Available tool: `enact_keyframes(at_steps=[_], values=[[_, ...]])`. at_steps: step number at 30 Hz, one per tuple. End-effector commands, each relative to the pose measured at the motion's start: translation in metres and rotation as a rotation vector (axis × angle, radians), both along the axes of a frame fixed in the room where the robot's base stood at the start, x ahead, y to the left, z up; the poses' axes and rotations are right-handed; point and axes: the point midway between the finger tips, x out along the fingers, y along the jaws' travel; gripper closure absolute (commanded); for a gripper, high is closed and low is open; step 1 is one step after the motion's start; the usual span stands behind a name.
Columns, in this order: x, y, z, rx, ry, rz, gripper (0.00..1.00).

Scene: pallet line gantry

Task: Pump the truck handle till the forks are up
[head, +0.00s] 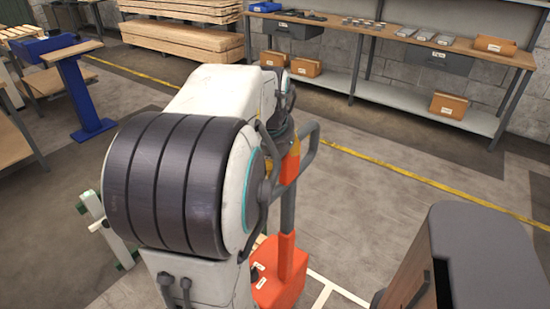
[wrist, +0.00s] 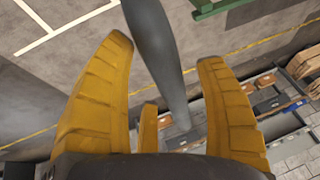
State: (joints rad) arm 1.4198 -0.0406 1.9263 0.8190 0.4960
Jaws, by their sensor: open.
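The pallet truck (head: 281,279) is orange and stands on the floor behind my arm in the head view. Its grey shaft rises to a dark grey looped handle (head: 313,148), partly hidden by my arm. Its forks cannot be made out. In the wrist view, my gripper (wrist: 165,52) has yellow ridged fingers spread apart. A dark grey bar of the handle (wrist: 158,60) runs lengthwise between them, with a gap on each side. In the head view my gripper is mostly hidden behind my arm.
A workbench (head: 400,35) with small parts and bins stands along the back wall. Stacked timber (head: 180,38) lies at the back left. A blue stand (head: 85,95) is at left. A dark grey-topped cabinet (head: 480,250) stands at lower right.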

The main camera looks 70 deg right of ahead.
Motion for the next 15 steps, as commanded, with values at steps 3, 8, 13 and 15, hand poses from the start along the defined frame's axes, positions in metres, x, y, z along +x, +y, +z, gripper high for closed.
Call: enact_keyframes(at_steps=[3, 8, 13, 15], values=[[0.0000, 0.0001, 0.0001, 0.000, 0.000, 0.000, 0.36], [0.0000, 0.0002, 0.0001, 0.000, 0.000, 0.000, 0.50], [0.0000, 0.0002, 0.0002, 0.000, 0.000, 0.000, 0.66], [0.0000, 0.0002, 0.0002, 0.000, 0.000, 0.000, 0.72]])
